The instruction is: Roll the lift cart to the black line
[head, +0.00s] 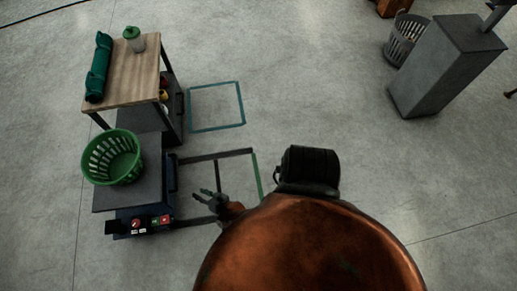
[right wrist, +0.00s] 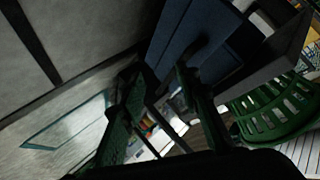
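The lift cart (head: 127,196) stands at the left in the head view, with a grey platform and a control panel (head: 150,223) with red and green buttons on its near side. In the right wrist view its blue body (right wrist: 195,40) fills the upper middle. A black line (head: 232,153) lies on the floor to the right of the cart. My right gripper (head: 203,197) is just right of the cart, fingers apart. The right wrist view shows the open fingers (right wrist: 160,110) close to the cart, with dark bars beyond them; contact cannot be told. My left gripper is not in view.
A green basket (head: 92,170) stands on the cart's platform. Behind is a wooden-topped table (head: 133,80) with a green roll (head: 99,67) and bottle (head: 134,40). A teal floor outline (head: 242,104) is empty. A grey cabinet (head: 440,75) and bin (head: 404,40) stand far right.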

